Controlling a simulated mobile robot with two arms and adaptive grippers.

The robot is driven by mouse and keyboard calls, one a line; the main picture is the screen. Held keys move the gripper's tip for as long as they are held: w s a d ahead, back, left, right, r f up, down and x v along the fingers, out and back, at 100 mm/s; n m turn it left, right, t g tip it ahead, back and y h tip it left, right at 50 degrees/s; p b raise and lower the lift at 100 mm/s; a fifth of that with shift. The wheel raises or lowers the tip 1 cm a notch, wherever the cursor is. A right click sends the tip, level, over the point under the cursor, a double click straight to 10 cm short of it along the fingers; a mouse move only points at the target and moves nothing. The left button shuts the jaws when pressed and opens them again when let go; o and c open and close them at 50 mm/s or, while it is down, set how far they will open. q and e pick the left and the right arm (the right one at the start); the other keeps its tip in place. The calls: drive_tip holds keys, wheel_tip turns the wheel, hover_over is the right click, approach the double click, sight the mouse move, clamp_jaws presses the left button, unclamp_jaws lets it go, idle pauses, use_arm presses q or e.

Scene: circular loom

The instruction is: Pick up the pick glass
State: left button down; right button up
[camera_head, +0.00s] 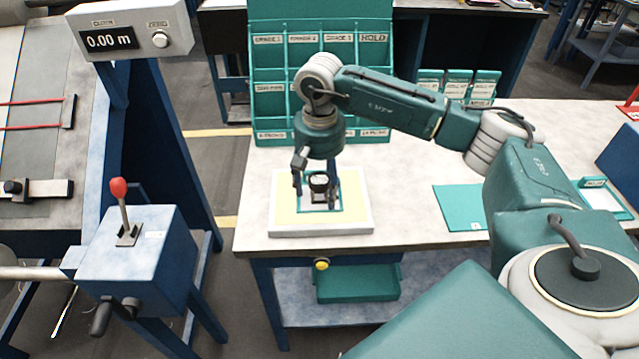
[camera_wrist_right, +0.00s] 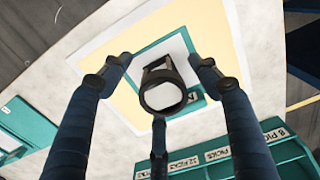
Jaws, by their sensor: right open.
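The pick glass (camera_head: 319,184), a small dark magnifier with a round lens, stands inside a teal square outline on a pale yellow pad with a white border (camera_head: 350,228). In the right wrist view the pick glass (camera_wrist_right: 163,92) shows as a black ring on a bracket, over a white square with a teal frame. My right gripper (camera_head: 316,190) is above and around it, pointing down. In the right wrist view its fingers (camera_wrist_right: 160,85) are spread apart, with the pick glass between them and no clear contact. My left gripper is in neither view.
A teal sorting rack (camera_head: 262,85) with labelled compartments stands behind the pad. A teal mat (camera_head: 460,208) lies to the right on the table (camera_head: 400,190). A blue box with a red-knobbed lever (camera_head: 150,262) stands left of the table. Bare tabletop lies between pad and mat.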

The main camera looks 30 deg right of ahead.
drive_tip(key=shift+f, duration=0.25)
drive_tip(key=c, duration=1.2)
drive_tip(key=shift+r, duration=0.1)
drive_tip(key=shift+c, duration=0.2)
